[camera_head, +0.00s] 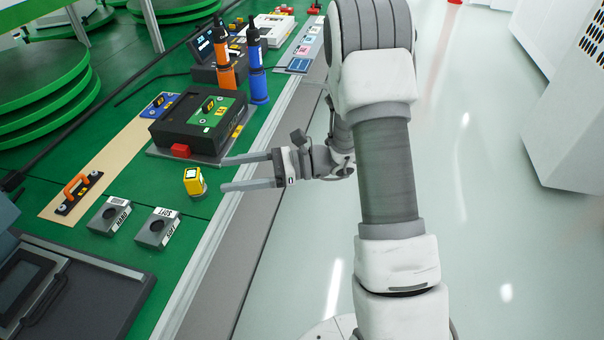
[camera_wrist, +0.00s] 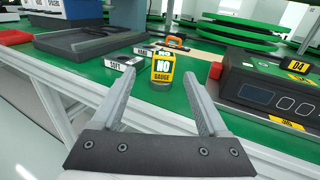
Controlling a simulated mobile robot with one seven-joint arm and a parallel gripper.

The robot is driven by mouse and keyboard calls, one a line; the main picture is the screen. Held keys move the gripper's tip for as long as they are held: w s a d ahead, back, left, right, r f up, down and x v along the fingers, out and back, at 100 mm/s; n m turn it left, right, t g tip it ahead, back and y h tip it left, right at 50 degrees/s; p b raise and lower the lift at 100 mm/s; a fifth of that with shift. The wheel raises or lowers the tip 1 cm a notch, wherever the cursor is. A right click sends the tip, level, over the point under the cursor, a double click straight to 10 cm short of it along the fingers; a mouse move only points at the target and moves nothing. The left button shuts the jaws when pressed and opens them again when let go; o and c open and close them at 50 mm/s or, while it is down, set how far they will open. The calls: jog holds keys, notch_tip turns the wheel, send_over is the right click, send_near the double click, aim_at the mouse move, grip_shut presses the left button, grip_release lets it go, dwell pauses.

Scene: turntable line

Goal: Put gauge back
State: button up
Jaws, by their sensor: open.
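The gauge (camera_head: 194,182) is a small yellow block with a grey lower part, standing upright on the green bench top. Two grey blocks with round recesses, marked HARD (camera_head: 109,215) and SOFT (camera_head: 157,229), sit in front of the gauge to the left.
A black device (camera_head: 196,122) with a red block (camera_head: 181,150) stands just behind the gauge. An orange-handled plate (camera_head: 78,190) lies on a beige strip. Orange and blue drivers (camera_head: 258,84) stand farther back. A dark tray (camera_head: 80,285) is at front left. The floor right is clear.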

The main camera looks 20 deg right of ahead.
jog(key=s+r+n+g+h, duration=0.2)
jog(key=s+r+n+h, duration=0.2)
jog(key=s+n, duration=0.25)
jog(key=s+r+n+g+h, duration=0.2)
jog(key=s+r+n+h, duration=0.25)
jog(key=s, duration=0.35)
jog(key=s+d+r+n+t+h, duration=0.2)
jog(key=d+n+t+h, duration=0.1)
jog(key=d, duration=0.3)
jog(key=s+d+r+n+t+h, duration=0.3)
jog(key=d+n+t+h, duration=0.1)
jog(key=d+n+h, duration=0.1)
jog(key=shift+d+h, duration=0.55)
jog(key=shift+d, duration=0.25)
jog(key=shift+s+r, duration=0.1)
notch_tip(320, 180, up, 22)
jog(key=p, duration=2.1)
jog(key=shift+f+p, duration=0.25)
jog(key=shift+p, duration=0.05)
